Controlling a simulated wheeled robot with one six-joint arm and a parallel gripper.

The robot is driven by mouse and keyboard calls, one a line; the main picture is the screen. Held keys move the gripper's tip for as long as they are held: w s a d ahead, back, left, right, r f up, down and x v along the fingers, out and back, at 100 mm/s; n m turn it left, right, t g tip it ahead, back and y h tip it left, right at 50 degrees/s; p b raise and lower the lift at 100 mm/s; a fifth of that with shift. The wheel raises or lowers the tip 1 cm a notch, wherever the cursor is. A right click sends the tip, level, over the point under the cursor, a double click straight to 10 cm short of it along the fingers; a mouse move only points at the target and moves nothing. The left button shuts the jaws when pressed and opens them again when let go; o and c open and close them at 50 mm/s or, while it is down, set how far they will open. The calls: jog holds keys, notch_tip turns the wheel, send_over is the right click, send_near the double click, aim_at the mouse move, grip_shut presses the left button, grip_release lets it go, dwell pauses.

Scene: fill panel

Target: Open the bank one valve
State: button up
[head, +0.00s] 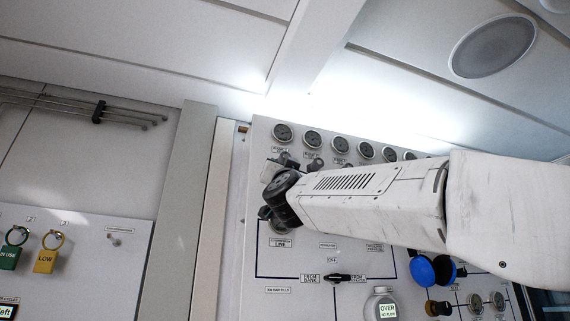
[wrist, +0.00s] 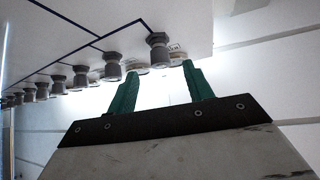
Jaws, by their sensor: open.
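The fill panel (head: 300,250) stands ahead of me in the head view, with a row of round gauges along its top. Small valve knobs sit below the gauges; the leftmost ones (head: 315,163) are partly covered by my arm. Their labels are too small to read, so I cannot tell which is bank one. In the wrist view a row of grey valve knobs runs along the panel, the end knob (wrist: 157,40) being nearest. My gripper (wrist: 157,72) is open, its green fingers apart and empty near the end knobs. Contact with a knob cannot be told.
A black selector handle (head: 340,278) sits low on the panel between "from bank" labels. A blue round knob (head: 423,270) is at right below my arm. A pale post (head: 178,210) separates the panels.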

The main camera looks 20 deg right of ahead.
aim_at(284, 158)
jog(key=shift+m+h, duration=0.4)
jog(key=shift+h, duration=0.1)
jog(key=x, duration=0.8)
jog(key=shift+s+d+r, duration=0.15)
jog(key=shift+r, duration=0.1)
jog(key=c, duration=1)
jog(key=shift+o, duration=0.2)
jog(key=n+y, duration=0.2)
jog(key=shift+s+n+t, duration=0.1)
jog(key=shift+n+t, duration=0.3)
jog(key=shift+n+t+y, duration=0.4)
jog(key=shift+n+y, duration=1.6)
jog(key=shift+y, duration=0.2)
jog(key=shift+n, duration=0.4)
